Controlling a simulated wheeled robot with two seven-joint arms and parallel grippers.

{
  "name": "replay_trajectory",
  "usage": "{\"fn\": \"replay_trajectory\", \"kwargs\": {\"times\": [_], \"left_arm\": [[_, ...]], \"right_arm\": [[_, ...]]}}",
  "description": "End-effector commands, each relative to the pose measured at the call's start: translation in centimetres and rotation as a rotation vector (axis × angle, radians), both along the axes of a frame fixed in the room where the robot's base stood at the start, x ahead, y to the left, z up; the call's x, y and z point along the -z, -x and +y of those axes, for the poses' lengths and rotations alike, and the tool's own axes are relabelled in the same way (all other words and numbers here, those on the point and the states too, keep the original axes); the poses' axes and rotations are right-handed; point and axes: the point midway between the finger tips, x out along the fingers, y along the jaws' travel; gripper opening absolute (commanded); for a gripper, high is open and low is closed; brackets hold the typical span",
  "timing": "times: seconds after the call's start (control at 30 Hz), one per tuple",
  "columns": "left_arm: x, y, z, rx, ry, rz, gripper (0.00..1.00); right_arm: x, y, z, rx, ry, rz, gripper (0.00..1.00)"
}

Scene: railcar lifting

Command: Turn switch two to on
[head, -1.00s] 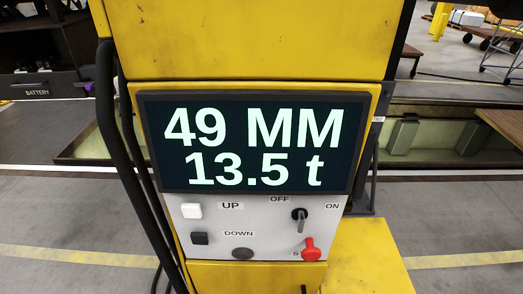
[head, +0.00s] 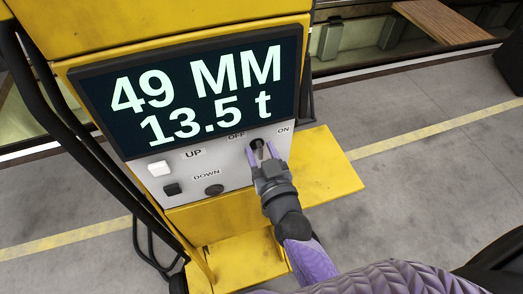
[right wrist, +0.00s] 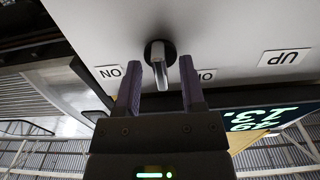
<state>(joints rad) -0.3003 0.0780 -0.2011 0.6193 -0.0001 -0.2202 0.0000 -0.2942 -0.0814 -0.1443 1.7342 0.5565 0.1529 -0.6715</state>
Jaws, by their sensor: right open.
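The rotary switch (head: 258,146) is on the light grey panel, between the OFF and ON labels. In the right wrist view, which is upside down, its metallic lever (right wrist: 161,66) sticks out from a dark round base. My right gripper (head: 261,158) is open, with its two purple fingers on either side of the lever. In the right wrist view, the gripper (right wrist: 162,80) shows gaps between the fingers and the lever, so it is not clamped. I cannot tell the switch's setting for sure. My left gripper is not in view.
The display (head: 198,88) above reads 49 MM and 13.5 t. A white UP button (head: 159,168), a black button (head: 172,189) and a dark round knob (head: 214,190) are to the left. A yellow ledge (head: 315,170) lies to the right.

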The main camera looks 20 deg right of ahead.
Motion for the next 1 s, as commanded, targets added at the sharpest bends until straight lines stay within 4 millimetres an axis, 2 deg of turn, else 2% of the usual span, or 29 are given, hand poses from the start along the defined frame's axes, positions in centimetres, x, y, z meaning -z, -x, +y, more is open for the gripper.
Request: {"fn": "replay_trajectory", "kwargs": {"times": [0.07,0.1,0.33,0.77,1.0], "left_arm": [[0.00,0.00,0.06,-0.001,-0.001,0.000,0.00],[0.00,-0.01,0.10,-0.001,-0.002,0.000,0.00],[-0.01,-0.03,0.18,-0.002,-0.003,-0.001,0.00],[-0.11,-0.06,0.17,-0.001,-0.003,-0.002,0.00],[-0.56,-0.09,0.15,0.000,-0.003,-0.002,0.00]], "right_arm": [[0.00,0.02,0.00,0.000,0.000,0.000,0.51],[0.00,0.02,0.00,0.000,0.000,0.000,0.47],[-0.01,0.04,-0.01,0.000,0.000,0.000,0.00],[-0.05,0.04,-0.02,0.000,-0.023,0.000,0.00],[-0.14,0.03,-0.07,-0.001,-0.145,0.003,0.00]]}}
